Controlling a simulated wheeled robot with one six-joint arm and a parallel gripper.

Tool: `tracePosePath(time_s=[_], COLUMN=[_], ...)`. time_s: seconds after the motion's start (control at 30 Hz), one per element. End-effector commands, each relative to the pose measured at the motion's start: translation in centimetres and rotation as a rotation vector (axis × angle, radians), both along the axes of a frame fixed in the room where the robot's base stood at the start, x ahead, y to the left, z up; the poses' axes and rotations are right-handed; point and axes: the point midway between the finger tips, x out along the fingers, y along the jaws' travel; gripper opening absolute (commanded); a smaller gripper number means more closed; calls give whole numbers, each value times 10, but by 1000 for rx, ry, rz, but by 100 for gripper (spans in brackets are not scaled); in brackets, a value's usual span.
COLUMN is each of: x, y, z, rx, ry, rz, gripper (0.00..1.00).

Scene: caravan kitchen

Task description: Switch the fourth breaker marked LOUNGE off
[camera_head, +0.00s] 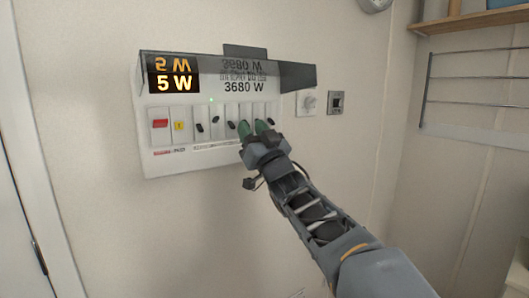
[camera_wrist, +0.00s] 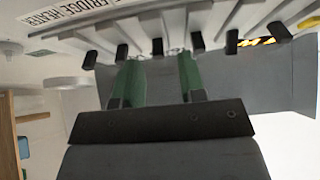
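The breaker panel (camera_head: 190,153) is a white box on the wall, with a row of breakers in the head view. Several have small black levers. One lever (camera_head: 217,119) sits higher than its neighbours (camera_head: 200,127) and (camera_head: 231,124). My gripper (camera_head: 254,128) is at the right part of the row and hides some breakers there. In the wrist view its green fingers (camera_wrist: 160,80) are apart with nothing held between them. A black lever (camera_wrist: 157,47) shows just past the gap between the fingertips; contact cannot be told. The LOUNGE label cannot be read in either view.
A raised clear cover (camera_head: 215,68) juts out above the breakers. The display (camera_head: 173,82) reads 5 W. A wire rack (camera_head: 475,77) is at far right. The wall below is clear.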

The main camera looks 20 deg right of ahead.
Motion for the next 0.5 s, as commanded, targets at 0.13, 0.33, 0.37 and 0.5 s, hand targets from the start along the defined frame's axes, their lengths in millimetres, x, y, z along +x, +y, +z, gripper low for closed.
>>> tracePosePath(time_s=[0.13, 0.33, 0.37, 0.5], x=[-23, -56, -61, -79], y=[-6, -14, -15, -19], z=[-19, -43, -46, -59], rx=[-1, -1, 0, -1], ry=[-1, -2, -1, -1], rz=[-3, -2, -3, -2], gripper=[37, 37, 37, 37])
